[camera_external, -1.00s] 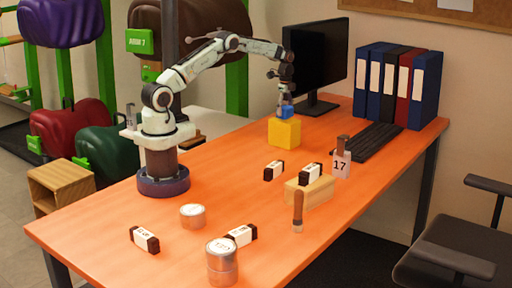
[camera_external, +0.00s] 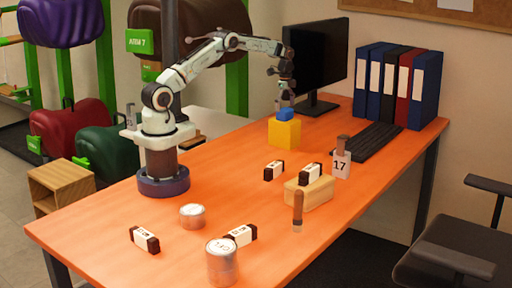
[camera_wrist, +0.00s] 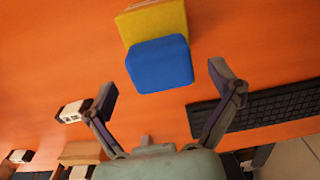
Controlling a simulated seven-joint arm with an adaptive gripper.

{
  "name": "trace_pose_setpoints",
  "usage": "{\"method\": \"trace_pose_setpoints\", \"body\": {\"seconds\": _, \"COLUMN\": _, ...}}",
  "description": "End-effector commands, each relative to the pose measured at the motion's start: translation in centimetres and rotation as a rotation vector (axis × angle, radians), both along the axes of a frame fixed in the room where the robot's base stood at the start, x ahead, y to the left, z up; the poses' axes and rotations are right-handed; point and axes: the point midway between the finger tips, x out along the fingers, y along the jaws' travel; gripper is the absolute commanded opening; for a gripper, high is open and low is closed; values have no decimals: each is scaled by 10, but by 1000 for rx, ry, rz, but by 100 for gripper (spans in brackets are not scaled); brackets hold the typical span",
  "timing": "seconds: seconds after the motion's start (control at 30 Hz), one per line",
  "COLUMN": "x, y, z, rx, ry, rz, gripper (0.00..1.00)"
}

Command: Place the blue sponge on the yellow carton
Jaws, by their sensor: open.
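The blue sponge (camera_external: 285,113) rests on top of the yellow carton (camera_external: 284,133), towards the back of the orange table. In the wrist view the blue sponge (camera_wrist: 160,64) covers part of the yellow carton (camera_wrist: 152,20) and lies beyond my fingertips. My gripper (camera_external: 286,98) is just above the sponge. In the wrist view my gripper (camera_wrist: 165,80) has its two fingers spread wide, with nothing held between them.
A monitor (camera_external: 315,62) stands close behind the carton. A black keyboard (camera_external: 367,141) and several binders (camera_external: 398,86) are to the right. A wooden block (camera_external: 309,193), dark-and-white bars (camera_external: 274,171) and cans (camera_external: 222,262) lie nearer the front. The table left of the carton is clear.

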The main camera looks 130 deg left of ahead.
Motion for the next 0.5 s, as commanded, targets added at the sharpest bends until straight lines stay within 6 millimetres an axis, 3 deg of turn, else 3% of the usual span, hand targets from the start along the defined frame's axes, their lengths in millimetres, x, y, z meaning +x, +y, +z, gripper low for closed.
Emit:
{"method": "trace_pose_setpoints", "body": {"seconds": 0.23, "x": 0, "y": 1, "z": 45, "rx": 4, "ry": -1, "rz": 1, "gripper": 90}}
{"method": "trace_pose_setpoints", "body": {"seconds": 0.5, "x": 0, "y": 0, "z": 58, "rx": 1, "ry": 0, "rz": 1, "gripper": 90}}
